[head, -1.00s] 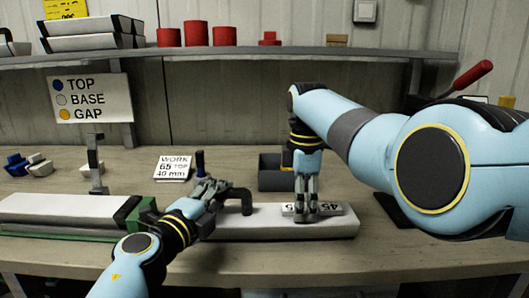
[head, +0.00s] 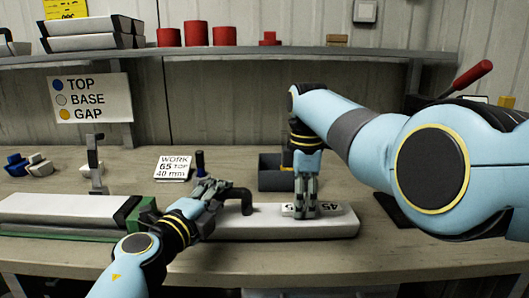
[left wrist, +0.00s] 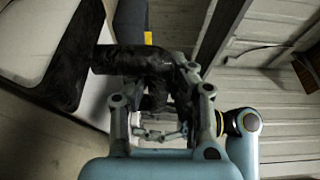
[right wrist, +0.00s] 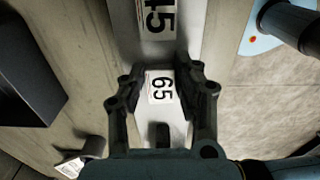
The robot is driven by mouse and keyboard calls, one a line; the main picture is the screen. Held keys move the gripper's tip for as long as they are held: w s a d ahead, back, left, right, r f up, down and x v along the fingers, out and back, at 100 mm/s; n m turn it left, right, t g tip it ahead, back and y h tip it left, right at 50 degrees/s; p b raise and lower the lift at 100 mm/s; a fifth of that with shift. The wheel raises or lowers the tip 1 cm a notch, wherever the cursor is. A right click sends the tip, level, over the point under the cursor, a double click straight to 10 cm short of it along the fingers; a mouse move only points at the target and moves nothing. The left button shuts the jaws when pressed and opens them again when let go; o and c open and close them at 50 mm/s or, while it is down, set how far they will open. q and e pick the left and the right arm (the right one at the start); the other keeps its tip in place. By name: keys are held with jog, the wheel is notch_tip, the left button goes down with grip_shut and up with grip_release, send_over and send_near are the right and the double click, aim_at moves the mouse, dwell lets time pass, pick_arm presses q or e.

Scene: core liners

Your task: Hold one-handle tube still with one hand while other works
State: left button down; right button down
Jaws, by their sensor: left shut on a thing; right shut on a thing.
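The one-handle tube (head: 275,226) is a long pale bar lying along the front of the bench, with a bent black handle (head: 245,195). My left gripper (head: 215,188) is shut on the black handle, which also shows between its fingers in the left wrist view (left wrist: 130,60). My right gripper (head: 305,212) points down over the tube's right part and is shut on a pale piece labelled 65 (right wrist: 161,86), its fingers on either side. A 45 label (right wrist: 156,18) lies just beyond. The right fingers partly hide the labels in the head view.
A green-edged holder (head: 70,232) with a pale liner lies left of the tube. Behind stand a WORK card (head: 172,167), a blue peg (head: 200,163) and a dark bin (head: 272,175). A TOP/BASE/GAP sign (head: 92,98) stands at back left. The bench front is clear.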

pick_arm(q)
jog(key=shift+f, duration=0.2)
pick_arm(e)
jog(key=shift+w+r, duration=0.1)
jog(key=shift+r, duration=0.1)
jog(key=shift+r, duration=3.5)
pick_arm(q)
jog(key=c, duration=1.4)
grip_release()
jog(key=shift+o, duration=1.3)
jog(key=shift+r, duration=0.1)
jog(key=v, duration=1.2)
